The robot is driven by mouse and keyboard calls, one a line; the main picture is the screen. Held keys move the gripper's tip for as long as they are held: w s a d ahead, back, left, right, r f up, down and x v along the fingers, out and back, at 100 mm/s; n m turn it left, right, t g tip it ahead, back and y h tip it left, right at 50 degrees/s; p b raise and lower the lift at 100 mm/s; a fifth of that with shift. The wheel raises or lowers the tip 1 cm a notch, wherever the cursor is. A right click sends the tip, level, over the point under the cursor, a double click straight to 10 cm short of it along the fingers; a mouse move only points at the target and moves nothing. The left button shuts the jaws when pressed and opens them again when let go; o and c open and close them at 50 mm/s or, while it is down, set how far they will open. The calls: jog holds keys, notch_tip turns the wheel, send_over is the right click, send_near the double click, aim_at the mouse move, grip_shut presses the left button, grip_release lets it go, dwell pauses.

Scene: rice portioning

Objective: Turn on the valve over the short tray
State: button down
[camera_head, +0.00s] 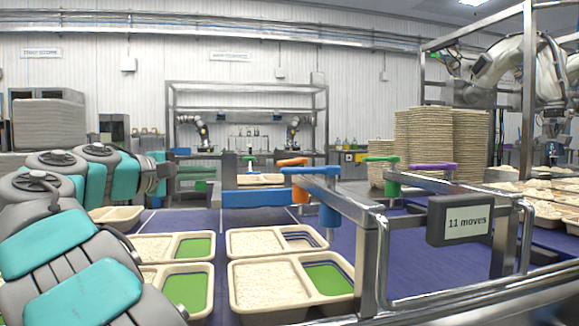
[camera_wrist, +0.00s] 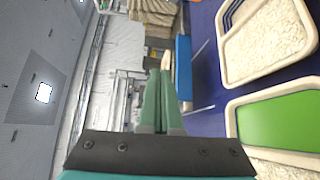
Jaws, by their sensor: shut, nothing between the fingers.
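Several valves with coloured handles stand over the trays on a metal frame. I cannot tell which is the short tray. My gripper (camera_wrist: 165,66) is shut and empty in the wrist view, its tips beside a blue bar (camera_wrist: 183,66); contact is unclear.
A sign reading "11 moves" (camera_head: 466,219) hangs on the metal rail (camera_head: 376,255) at right. Stacks of beige trays (camera_head: 455,140) stand behind. Another robot arm (camera_head: 515,65) is at upper right. The purple-blue belt (camera_head: 345,240) has free room right of the trays.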

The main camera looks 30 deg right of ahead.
jog(key=s+d+r+m+g+b, duration=0.1)
jog(key=s+d+b, duration=0.1)
jog(key=d, duration=0.4)
jog(key=s+d+m+g+h+b, duration=0.1)
jog(key=s+d+b, duration=0.2)
jog(key=d, duration=0.3)
jog(key=shift+d+r+m+h, duration=0.3)
jog(key=shift+d+r, duration=0.05)
jog(key=shift+d, duration=0.05)
jog(key=shift+b, duration=0.35)
jog(key=shift+s+d+n+t, duration=0.1)
jog(key=shift+s+n+t, duration=0.2)
jog(key=shift+n+t, duration=0.1)
